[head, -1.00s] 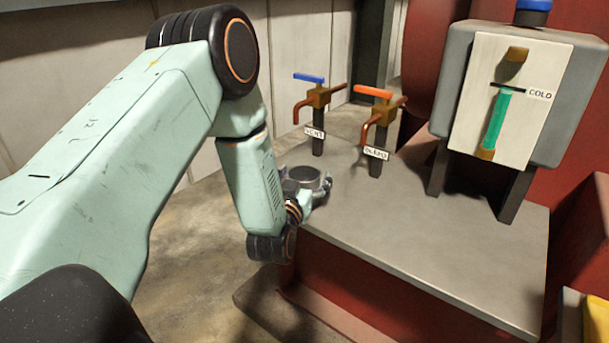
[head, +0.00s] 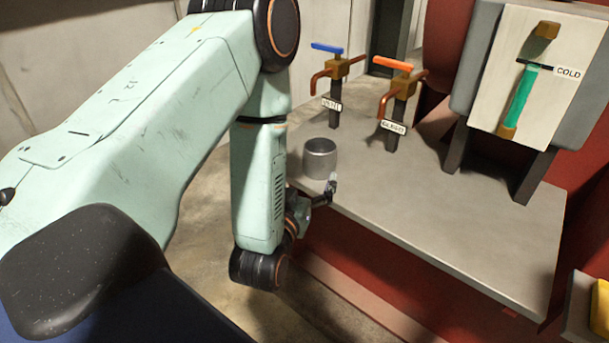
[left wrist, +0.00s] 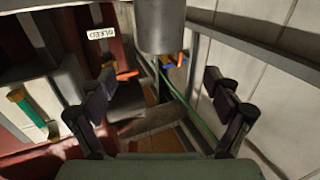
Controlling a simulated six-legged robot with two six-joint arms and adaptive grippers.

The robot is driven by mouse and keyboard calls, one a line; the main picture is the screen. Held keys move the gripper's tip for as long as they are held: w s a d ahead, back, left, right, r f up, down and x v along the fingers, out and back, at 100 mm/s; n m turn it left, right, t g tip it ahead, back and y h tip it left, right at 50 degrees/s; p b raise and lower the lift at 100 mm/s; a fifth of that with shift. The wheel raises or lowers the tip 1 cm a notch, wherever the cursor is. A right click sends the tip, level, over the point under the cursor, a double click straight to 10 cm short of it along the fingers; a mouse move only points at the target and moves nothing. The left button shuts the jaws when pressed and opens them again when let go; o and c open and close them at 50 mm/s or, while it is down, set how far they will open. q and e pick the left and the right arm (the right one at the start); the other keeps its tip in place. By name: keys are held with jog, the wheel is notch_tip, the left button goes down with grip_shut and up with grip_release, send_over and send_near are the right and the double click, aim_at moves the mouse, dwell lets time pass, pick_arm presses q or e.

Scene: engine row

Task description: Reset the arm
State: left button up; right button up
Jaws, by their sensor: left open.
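My left arm comes in from the left in the head view and bends down at its elbow. My left gripper (head: 324,192) is at the left front edge of the grey bench, just in front of a metal cup (head: 320,158). The cup stands upright on the bench top and is clear of the fingers. In the left wrist view both fingers of the left gripper (left wrist: 165,98) are spread apart with nothing between them, and the cup (left wrist: 160,28) shows beyond them at the top. My right gripper is not in view.
On the bench (head: 440,215) stand a blue-handled valve (head: 338,68) and an orange-handled valve (head: 398,85), both with labels. A gauge box (head: 535,80) marked COLD stands on legs at the right. A yellow object (head: 600,305) is at the lower right. The bench's front middle is clear.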

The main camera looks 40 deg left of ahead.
aim_at(324, 141)
pick_arm(q)
jog(key=shift+s, duration=0.25)
jog(key=shift+w, duration=0.1)
dwell(0.3)
jog(key=x, duration=0.8)
jog(key=b+x, duration=0.1)
jog(key=x, duration=0.3)
jog(key=shift+f, duration=0.3)
notch_tip(324, 141, up, 3)
jog(key=shift+f+p, duration=0.15)
jog(key=shift+p, duration=0.3)
jog(key=shift+r, duration=0.65)
jog(key=shift+f, duration=0.1)
